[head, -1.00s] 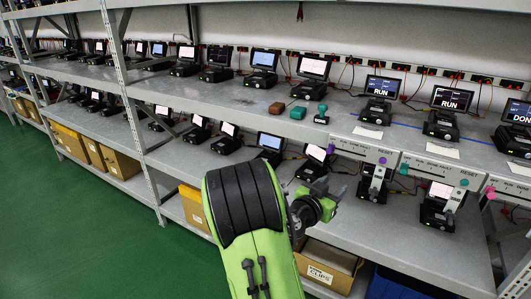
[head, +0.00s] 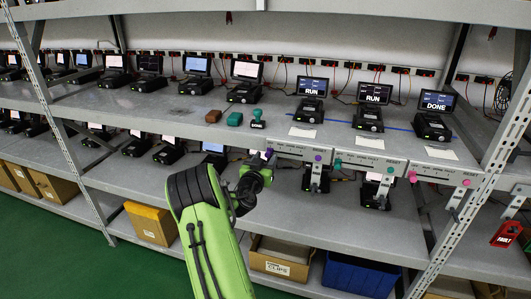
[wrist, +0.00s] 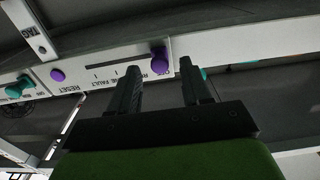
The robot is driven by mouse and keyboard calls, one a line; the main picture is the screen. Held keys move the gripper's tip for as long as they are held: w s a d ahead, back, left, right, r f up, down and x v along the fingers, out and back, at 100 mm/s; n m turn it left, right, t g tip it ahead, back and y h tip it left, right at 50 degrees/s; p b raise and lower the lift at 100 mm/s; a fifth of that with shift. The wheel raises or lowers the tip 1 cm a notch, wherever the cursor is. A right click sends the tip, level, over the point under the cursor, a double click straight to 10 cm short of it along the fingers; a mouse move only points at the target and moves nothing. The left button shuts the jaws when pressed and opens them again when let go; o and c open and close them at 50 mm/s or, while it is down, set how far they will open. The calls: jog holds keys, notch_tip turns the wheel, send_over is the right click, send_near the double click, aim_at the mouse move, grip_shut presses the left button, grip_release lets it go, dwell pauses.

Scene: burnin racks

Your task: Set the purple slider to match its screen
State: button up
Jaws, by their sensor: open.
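The purple slider knob (head: 269,154) is on the leftmost grey panel (head: 296,153) at the shelf's front edge. It sits at the OFF/RUN end of its slot; I cannot tell the exact mark. In the wrist view, upside down, the purple knob (wrist: 159,61) is just beyond the fingertips. A second purple knob (wrist: 57,75) is by RESET. Contact with the knob is not visible.
Similar panels with a teal knob (head: 337,164) and a pink knob (head: 412,176) continue to the right, under screens reading RUN and DONE (head: 438,101). A rack post (head: 493,170) stands at the right. Bins (head: 355,276) fill the lower shelf. Green floor is open at left.

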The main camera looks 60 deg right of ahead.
aim_at(280, 151)
jog(key=shift+w+d, duration=0.1)
jog(key=shift+d, duration=0.45)
grip_shut()
jog(key=s, duration=0.1)
jog(key=s+b, duration=0.1)
jog(key=s, duration=0.1)
jog(key=shift+s+d+f+b, duration=0.1)
jog(key=shift+s+d+b, duration=0.15)
jog(key=shift+s+b, duration=0.1)
jog(key=shift+w, duration=0.1)
grip_release()
